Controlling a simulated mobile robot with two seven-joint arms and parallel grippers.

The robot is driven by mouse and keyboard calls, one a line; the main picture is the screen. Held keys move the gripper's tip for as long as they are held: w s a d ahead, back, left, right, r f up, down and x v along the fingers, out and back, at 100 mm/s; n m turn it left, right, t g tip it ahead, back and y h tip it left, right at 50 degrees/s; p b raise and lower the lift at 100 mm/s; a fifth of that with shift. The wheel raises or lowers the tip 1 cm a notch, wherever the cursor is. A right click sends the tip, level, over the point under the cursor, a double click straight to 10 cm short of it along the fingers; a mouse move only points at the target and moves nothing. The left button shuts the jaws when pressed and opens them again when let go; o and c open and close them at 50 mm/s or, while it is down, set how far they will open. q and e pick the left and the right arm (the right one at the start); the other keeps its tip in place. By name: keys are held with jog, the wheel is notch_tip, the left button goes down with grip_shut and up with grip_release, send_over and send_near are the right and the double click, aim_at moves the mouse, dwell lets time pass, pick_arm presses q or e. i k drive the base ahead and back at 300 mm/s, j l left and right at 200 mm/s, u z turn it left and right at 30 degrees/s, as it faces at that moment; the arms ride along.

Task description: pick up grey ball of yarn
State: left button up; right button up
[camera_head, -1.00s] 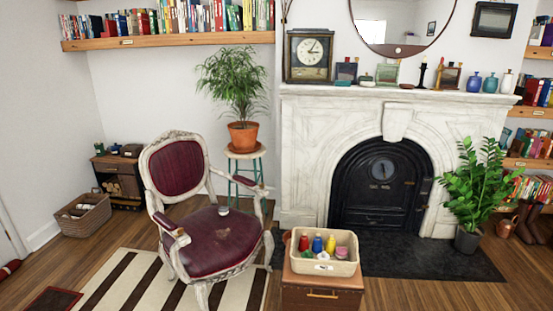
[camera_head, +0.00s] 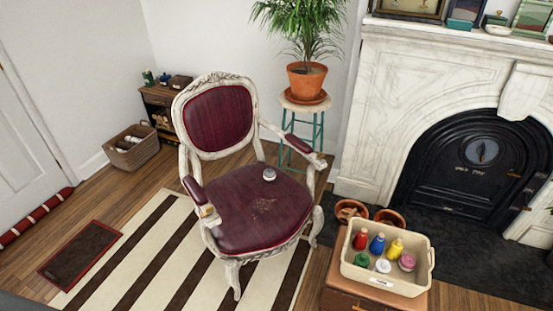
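A small grey roundish object (camera_head: 269,174), which looks like the grey ball of yarn, lies on the dark red seat of the carved armchair (camera_head: 262,215), towards the back of the seat. It is too small to make out its threads. A cream bin (camera_head: 421,275) holds several coloured items, among them red, blue and yellow upright ones and green, white and pink ones lying lower. Neither of my grippers is in view.
The bin stands on a brown wooden chest (camera_head: 345,292) at the lower right. A potted plant (camera_head: 306,80) on a stool (camera_head: 318,112) stands behind the chair. A striped rug (camera_head: 150,250) lies under the chair. A basket (camera_head: 132,152) stands back left; open floor is at left.

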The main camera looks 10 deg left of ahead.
aim_at(268, 175)
jog(key=i+j+z, duration=0.25)
jog(key=i, duration=0.25)
jog(key=i+j+z, duration=0.2)
jog(key=i, duration=0.3)
